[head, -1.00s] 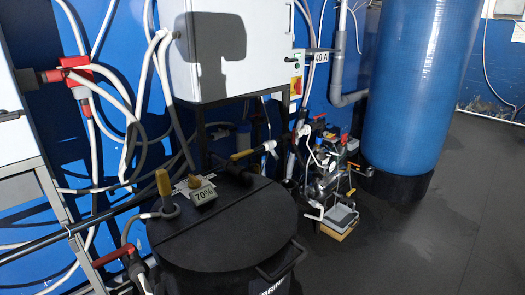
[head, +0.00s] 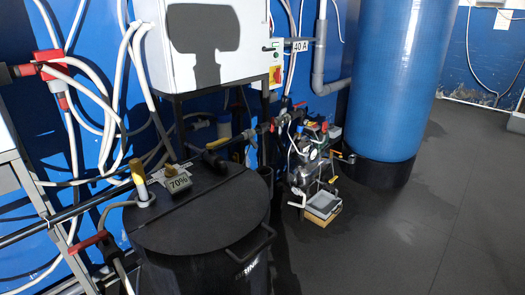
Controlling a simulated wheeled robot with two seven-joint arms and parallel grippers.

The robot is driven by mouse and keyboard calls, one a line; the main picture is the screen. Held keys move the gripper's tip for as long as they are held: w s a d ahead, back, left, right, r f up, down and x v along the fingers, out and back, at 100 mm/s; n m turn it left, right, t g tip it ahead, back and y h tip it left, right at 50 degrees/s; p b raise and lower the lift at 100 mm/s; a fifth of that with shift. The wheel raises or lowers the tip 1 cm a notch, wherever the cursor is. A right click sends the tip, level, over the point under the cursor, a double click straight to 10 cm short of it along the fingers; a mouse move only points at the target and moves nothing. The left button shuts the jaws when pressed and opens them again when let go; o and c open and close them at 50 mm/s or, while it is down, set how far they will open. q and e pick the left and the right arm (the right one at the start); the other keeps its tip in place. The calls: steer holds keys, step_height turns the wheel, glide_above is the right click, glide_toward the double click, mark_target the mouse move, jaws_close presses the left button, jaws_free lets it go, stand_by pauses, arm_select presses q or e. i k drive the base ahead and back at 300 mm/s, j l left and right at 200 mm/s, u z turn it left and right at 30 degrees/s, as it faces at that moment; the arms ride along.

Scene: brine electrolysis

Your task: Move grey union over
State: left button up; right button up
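I cannot pick out the grey union with certainty. A dark grey cylindrical fitting (head: 8,74) shows at the left edge, beside a red fitting (head: 46,64) on the blue wall. A grey pipe with an elbow (head: 320,82) runs down the wall left of the blue column. A cluster of small fittings and hoses (head: 308,155) stands on the floor behind the black tank, too small to sort out. Neither of my grippers is in view.
A tall blue column (head: 393,80) stands behind right. A red-handled valve (head: 88,244) is front left. Dark floor (head: 430,235) at right is clear.

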mark_target(254, 143)
steer(key=i+l+z, duration=0.1)
steer(key=i+l, duration=1.25)
steer(key=i, duration=0.3)
steer(key=l+z, duration=0.05)
